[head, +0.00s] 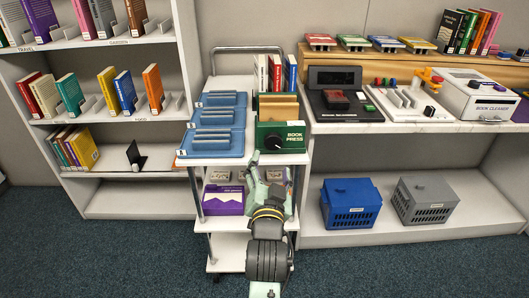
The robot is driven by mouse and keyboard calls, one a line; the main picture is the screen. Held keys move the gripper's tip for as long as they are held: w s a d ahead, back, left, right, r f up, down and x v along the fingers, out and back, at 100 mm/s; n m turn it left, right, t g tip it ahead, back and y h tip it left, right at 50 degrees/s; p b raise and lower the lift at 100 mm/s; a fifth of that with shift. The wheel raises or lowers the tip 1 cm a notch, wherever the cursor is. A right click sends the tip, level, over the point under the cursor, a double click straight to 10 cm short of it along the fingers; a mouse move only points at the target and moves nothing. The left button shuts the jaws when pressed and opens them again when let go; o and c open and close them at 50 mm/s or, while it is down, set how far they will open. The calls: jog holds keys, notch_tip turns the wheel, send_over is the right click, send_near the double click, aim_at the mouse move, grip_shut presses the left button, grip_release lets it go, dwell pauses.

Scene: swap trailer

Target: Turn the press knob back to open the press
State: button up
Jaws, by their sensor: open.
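The green book press (294,138) stands on the right side of the cart's top shelf, with "BOOK PRESS" on its front. Its round black knob (272,142) is on the left part of the front face, with a light mark on it. A tan block or book (278,106) shows at the top of the press. My arm reaches up from the bottom of the view. My gripper (256,158) is open, just below and to the left of the knob. Its fingers are small here, and I cannot tell whether they touch the knob.
Blue trays (216,119) fill the cart's left side. Red, white and blue books (276,74) stand behind the press. A purple box (222,200) sits on the shelf below. A counter with devices (336,92) adjoins on the right, and a bookshelf (120,40) stands left.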

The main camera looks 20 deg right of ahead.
aim_at(273, 143)
jog(key=x, duration=0.3)
jog(key=b+x, duration=0.1)
jog(key=x, duration=0.6)
jog(key=shift+w+d+f, duration=0.25)
jog(key=shift+w+d, duration=0.05)
jog(key=shift+d, duration=0.05)
jog(key=c, duration=1.2)
jog(key=shift+o, duration=0.2)
